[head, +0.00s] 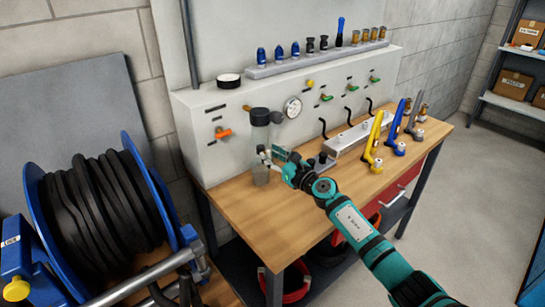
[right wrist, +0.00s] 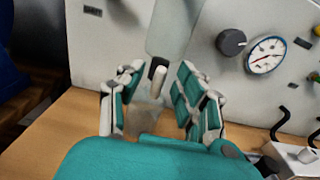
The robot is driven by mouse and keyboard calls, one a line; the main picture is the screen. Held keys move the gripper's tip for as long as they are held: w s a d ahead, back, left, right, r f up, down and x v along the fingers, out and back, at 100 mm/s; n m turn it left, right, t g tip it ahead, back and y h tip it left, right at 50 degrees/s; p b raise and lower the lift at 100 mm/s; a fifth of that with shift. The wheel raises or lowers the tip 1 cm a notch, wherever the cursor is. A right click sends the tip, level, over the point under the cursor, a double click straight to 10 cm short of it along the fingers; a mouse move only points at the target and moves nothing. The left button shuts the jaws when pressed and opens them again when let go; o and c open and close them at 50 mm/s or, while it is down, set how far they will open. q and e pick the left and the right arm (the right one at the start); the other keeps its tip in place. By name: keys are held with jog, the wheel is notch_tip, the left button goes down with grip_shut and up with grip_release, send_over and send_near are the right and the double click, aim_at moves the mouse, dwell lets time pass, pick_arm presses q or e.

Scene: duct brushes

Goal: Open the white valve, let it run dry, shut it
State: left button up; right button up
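The white valve (right wrist: 159,74) is a small pale stub with a dark part, under a translucent grey bowl (right wrist: 174,30) on the panel's front. In the head view the bowl hangs below a dark cap (head: 260,117). A clear jar (right wrist: 143,116) stands on the bench below the valve; it also shows in the head view (head: 261,175). My right gripper (right wrist: 160,92) is open, its two fingers on either side of the valve with gaps visible. My left gripper is out of view.
The grey panel (head: 215,155) carries a gauge (head: 293,107), a black knob (right wrist: 231,42), an orange-handled valve (head: 223,132) and several green-handled ones. Yellow, blue and grey tools stand to the right on the wooden bench (head: 300,215). A blue hose reel (head: 95,215) stands left.

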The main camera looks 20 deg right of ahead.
jog(key=shift+c, duration=0.3)
grip_shut()
jog(key=shift+m, duration=0.3)
jog(key=shift+w+d+f+m+p, duration=0.15)
jog(key=shift+m+p, duration=0.55)
jog(key=shift+m, duration=2.15)
jog(key=shift+s+d+f+m+p, duration=0.15)
jog(key=shift+m+p, duration=0.5)
jog(key=shift+m, duration=2.25)
jog(key=shift+w+d+f+m+p, duration=0.2)
jog(key=shift+m+p, duration=0.5)
jog(key=shift+m, duration=2.15)
jog(key=shift+f, duration=0.1)
